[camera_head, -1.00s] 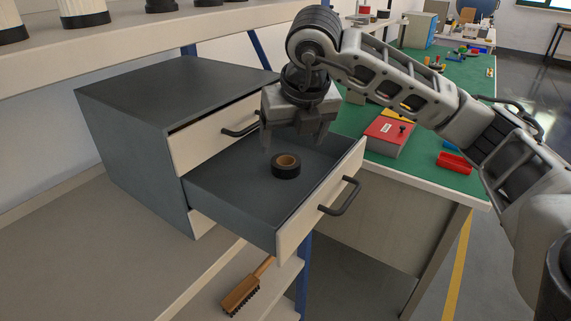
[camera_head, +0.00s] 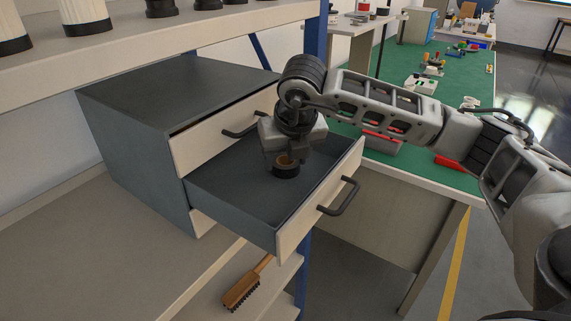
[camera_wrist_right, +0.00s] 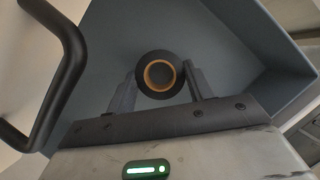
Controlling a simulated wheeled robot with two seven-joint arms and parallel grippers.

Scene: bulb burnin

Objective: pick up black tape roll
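The black tape roll (camera_head: 286,171) lies flat in the pulled-out drawer (camera_head: 230,185), with a tan core showing. My right gripper (camera_head: 287,158) points down right above the roll and partly hides it in the head view. In the right wrist view the roll (camera_wrist_right: 160,75) sits between my two fingertips, one finger on each side. The fingers look open; narrow gaps seem to show beside the roll, and I cannot tell whether either touches it. My left gripper is not in view.
The grey cabinet (camera_head: 135,120) stands on the left. The drawer's front has a black handle (camera_head: 340,196), and its walls surround the roll. A wooden brush (camera_head: 245,287) lies on a lower shelf. A green-topped bench (camera_head: 455,80) with several items is behind my arm.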

